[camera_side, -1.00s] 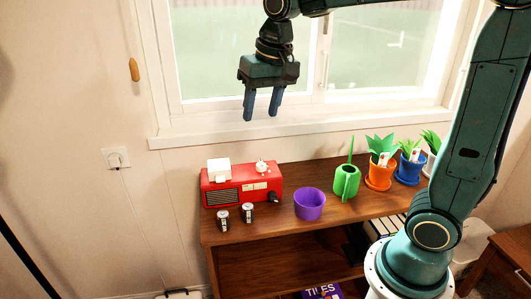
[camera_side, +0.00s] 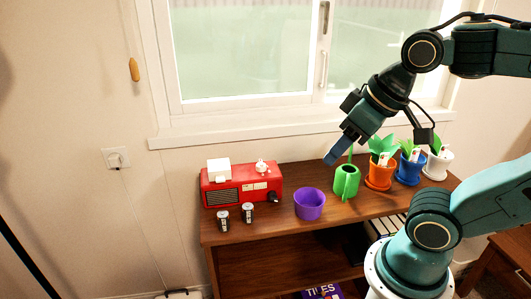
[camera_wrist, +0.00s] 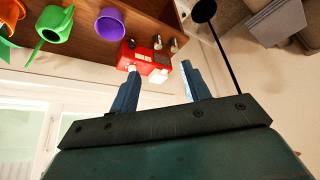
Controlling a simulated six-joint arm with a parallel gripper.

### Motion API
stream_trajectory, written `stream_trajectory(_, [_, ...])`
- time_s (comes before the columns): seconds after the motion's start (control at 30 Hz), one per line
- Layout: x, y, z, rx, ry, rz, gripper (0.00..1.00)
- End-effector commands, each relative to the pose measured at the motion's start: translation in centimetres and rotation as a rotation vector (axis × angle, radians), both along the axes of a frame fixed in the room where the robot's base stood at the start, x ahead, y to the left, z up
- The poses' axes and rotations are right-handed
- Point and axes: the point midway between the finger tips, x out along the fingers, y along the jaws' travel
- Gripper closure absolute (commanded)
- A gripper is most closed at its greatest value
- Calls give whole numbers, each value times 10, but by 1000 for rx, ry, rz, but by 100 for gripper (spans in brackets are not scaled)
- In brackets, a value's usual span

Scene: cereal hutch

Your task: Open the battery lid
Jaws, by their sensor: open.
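A red radio (camera_side: 243,188) stands at the left end of the wooden cabinet top. A white block (camera_side: 218,170) and a small white knobbed piece (camera_side: 262,167) are on its top; I cannot tell which is the battery lid. Two dark and silver batteries (camera_side: 236,215) stand upright in front of it. My gripper (camera_side: 336,150) is tilted down to the left, above the cabinet near the green watering can, right of the radio and clear of it. In the wrist view my gripper (camera_wrist: 162,78) has its fingers spread and empty, with the radio (camera_wrist: 131,52) beyond them.
A purple bowl (camera_side: 309,204) and a green watering can (camera_side: 346,184) stand between the radio and the orange (camera_side: 380,176), blue (camera_side: 409,172) and white (camera_side: 438,165) plant pots. The window sill (camera_side: 250,131) runs behind. The space above the radio is clear.

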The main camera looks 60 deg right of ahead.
Motion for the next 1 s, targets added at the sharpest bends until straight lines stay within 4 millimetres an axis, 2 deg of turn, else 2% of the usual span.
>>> stream_trajectory(0.2, [-6,0,-4,-7,-10,15,55])
stream_trajectory(0.43, [-1,-1,-5,-20,-2,27,100])
stream_trajectory(0.67, [23,-6,-12,-88,30,94,100])
stream_trajectory(1.0, [78,-14,-38,-297,110,279,100])
